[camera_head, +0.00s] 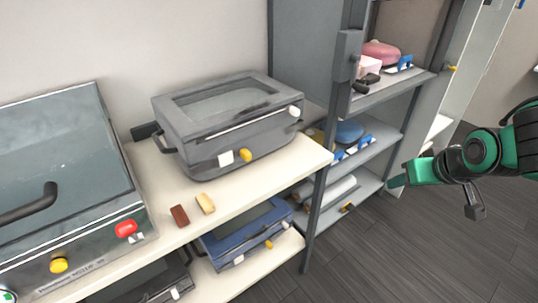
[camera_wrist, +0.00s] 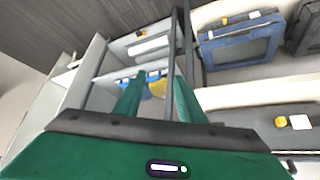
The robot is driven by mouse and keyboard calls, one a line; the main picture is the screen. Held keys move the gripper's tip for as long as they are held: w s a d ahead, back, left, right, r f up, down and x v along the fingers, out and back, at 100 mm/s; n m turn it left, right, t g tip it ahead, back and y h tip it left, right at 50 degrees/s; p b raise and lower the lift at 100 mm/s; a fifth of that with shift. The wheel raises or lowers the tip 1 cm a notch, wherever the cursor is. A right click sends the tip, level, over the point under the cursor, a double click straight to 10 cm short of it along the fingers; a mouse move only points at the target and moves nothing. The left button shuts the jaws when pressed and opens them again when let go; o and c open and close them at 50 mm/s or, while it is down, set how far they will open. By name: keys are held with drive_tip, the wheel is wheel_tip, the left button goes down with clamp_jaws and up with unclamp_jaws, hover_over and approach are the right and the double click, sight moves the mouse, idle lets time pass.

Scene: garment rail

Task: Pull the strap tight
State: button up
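No strap can be made out in either view. My gripper (camera_head: 398,183) is at the right of the head view, in front of the grey open shelf unit, over the dark floor. In the wrist view my gripper (camera_wrist: 158,88) shows two green fingers apart, with nothing between them. Through the gap I see the shelf unit with small blue and yellow items, some way beyond the fingertips.
A grey case (camera_head: 228,117) with a clear lid stands on the cream bench (camera_head: 245,183). A brown block (camera_head: 180,216) and a tan block (camera_head: 205,203) lie in front. A blue case (camera_head: 245,232) is below. The shelf unit's dark post (camera_head: 315,212) stands at the bench end. The floor (camera_head: 400,245) is clear.

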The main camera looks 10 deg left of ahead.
drive_tip(key=w+a+n+t+y, duration=0.15)
drive_tip(key=a+n+y, duration=0.3)
drive_tip(key=a, duration=1.55)
drive_tip(key=n+y, duration=0.3)
drive_tip(key=y, duration=0.1)
approach(250, 155)
drive_tip(key=shift+m, duration=0.35)
drive_tip(key=x, duration=0.9)
drive_tip(key=shift+w+a, duration=0.1)
drive_tip(key=shift+a, duration=0.05)
clamp_jaws()
